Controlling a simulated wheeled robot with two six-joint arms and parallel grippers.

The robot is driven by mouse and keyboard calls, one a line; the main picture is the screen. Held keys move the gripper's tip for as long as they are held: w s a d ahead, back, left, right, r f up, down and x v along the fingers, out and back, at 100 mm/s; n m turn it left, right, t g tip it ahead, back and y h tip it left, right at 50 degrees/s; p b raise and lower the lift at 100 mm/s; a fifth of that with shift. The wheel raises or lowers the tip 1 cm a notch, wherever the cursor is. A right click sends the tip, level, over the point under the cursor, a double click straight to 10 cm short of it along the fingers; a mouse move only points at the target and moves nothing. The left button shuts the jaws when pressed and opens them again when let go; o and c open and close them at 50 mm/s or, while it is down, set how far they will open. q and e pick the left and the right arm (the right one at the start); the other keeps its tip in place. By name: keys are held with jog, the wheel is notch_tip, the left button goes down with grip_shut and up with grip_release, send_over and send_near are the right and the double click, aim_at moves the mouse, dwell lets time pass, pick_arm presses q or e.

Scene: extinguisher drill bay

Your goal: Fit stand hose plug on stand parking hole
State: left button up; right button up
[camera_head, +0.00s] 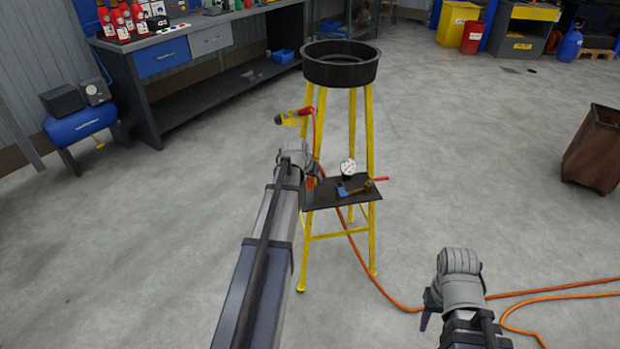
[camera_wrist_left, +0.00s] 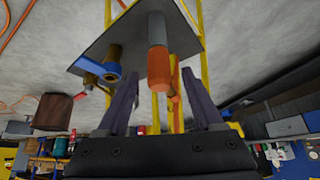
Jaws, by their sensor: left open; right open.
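The yellow stand (camera_head: 371,130) carries a black round pan (camera_head: 341,68) on top and a dark shelf (camera_head: 335,200) lower down. An orange cylinder with a grey end, seemingly the hose plug (camera_wrist_left: 158,68), shows between the spread fingers of my left gripper (camera_wrist_left: 163,105). I cannot tell whether it touches them. In the head view my left gripper (camera_head: 313,175) is at the shelf's left edge, partly covering what is there. I cannot make out the parking hole. My right gripper (camera_head: 431,305) is open and empty, low at the right, away from the stand.
The shelf holds a white gauge (camera_head: 348,168) and a brass valve with a blue handle (camera_head: 345,190). A yellow fitting with a red part (camera_head: 294,117) is at the stand's upper left. An orange hose (camera_head: 385,292) runs across the floor. A workbench (camera_head: 175,60) stands behind left.

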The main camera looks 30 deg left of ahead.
pick_arm(q)
jog(key=p+v, duration=0.6)
jog(key=v, duration=0.1)
jog(key=shift+r+p, duration=0.3)
jog(key=shift+r, duration=0.05)
jog(key=shift+s, duration=0.15)
jog(key=shift+d, duration=0.1)
